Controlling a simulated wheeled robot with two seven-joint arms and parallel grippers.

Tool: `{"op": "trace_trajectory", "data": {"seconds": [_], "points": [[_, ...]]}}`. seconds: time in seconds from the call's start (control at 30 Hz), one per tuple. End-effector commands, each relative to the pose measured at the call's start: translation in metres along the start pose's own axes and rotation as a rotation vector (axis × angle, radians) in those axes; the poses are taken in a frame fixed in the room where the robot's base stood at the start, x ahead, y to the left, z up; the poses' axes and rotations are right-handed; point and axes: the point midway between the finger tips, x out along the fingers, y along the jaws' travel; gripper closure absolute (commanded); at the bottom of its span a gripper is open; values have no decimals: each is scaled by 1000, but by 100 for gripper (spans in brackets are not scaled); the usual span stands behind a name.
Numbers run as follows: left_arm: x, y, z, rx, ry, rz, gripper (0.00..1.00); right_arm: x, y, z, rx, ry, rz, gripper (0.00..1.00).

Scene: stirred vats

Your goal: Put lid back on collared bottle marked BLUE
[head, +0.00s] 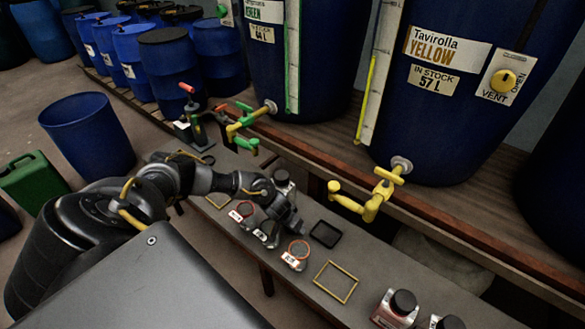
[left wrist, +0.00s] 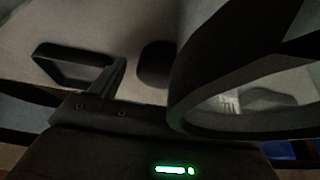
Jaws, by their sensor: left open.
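Several small labelled bottles stand on the grey bench in the head view. One has a red collar (head: 244,210), one an orange collar (head: 298,250), and a third bottle (head: 267,235) stands between them, partly behind my gripper. Their labels are too small to read, so I cannot tell which says BLUE. My left gripper (head: 290,220) is open, low over the bench beside these bottles. In the left wrist view a large dark curved rim (left wrist: 185,95) is very close at right. A dark round piece (left wrist: 155,63), possibly a lid, lies beyond. My right gripper is out of view.
A black frame (head: 325,234) and a yellow frame (head: 336,282) lie on the bench. A black-capped bottle (head: 402,305) stands at the front right. A yellow tap (head: 372,200) and a green tap (head: 250,122) project over the bench from large blue vats.

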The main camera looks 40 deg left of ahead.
Motion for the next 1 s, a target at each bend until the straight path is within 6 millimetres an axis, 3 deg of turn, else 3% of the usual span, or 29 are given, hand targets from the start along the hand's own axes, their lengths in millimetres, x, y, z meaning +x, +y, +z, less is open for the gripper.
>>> {"op": "trace_trajectory", "data": {"seconds": [0.17, 0.53, 1.0], "points": [[0, 0, 0, 0, 0, 0, 25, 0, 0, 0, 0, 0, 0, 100], [0, 0, 0, 0, 0, -1, 71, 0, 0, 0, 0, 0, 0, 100], [-8, 0, -3, -1, 1, 0, 72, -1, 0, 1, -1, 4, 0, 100]]}}
